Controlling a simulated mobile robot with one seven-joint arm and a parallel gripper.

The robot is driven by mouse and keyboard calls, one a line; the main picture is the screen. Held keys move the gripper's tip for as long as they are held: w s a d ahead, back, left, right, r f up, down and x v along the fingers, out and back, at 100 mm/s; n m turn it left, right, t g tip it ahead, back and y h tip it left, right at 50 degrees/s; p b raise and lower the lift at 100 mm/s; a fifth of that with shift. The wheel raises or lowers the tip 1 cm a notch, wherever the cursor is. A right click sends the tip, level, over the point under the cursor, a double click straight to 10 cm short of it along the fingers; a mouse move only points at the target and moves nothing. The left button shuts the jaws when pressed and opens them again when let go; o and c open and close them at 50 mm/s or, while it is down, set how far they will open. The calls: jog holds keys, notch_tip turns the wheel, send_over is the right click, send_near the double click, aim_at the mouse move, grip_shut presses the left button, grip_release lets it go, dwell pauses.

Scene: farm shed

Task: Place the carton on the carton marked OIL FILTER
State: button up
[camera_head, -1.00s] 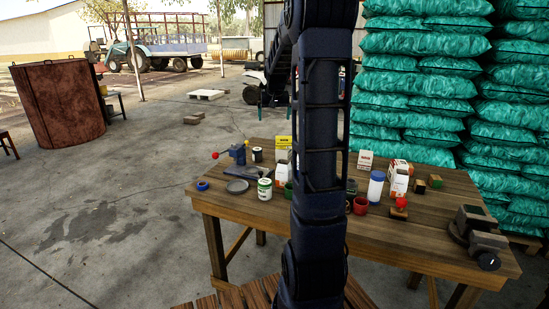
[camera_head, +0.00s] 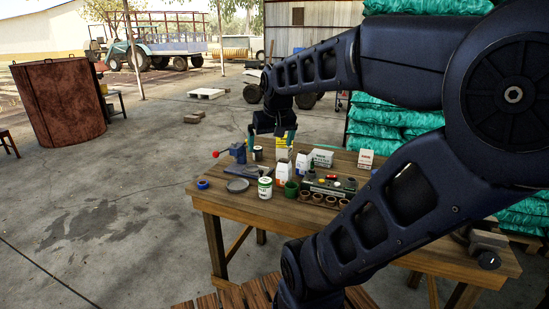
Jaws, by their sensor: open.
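Several cartons stand on the wooden table (camera_head: 230,206). A yellow-and-white carton (camera_head: 282,149) is at the back, partly hidden. A white carton with an orange mark (camera_head: 283,173) stands in front of it. A narrow white carton (camera_head: 302,166), a low white carton (camera_head: 322,158) and a small white carton (camera_head: 365,158) stand to the right. The OIL FILTER lettering is too small to read on any of them. My gripper (camera_head: 271,138) points down with its fingers apart, above the table's back edge by the yellow-and-white carton. I cannot tell whether it touches that carton.
A blue vise (camera_head: 238,153), dark can (camera_head: 257,154), grey dish (camera_head: 237,186), white-and-green can (camera_head: 265,188) and green cup (camera_head: 291,189) occupy the left and middle. A dark green unit (camera_head: 328,186) with brown cups lies right of them.

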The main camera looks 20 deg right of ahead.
jog(key=s+a+f, duration=0.1)
jog(key=s+f, duration=0.1)
jog(key=s, duration=0.3)
jog(key=shift+s+a+f+n, duration=0.2)
jog(key=shift+s+n, duration=0.1)
jog(key=shift+s, duration=0.1)
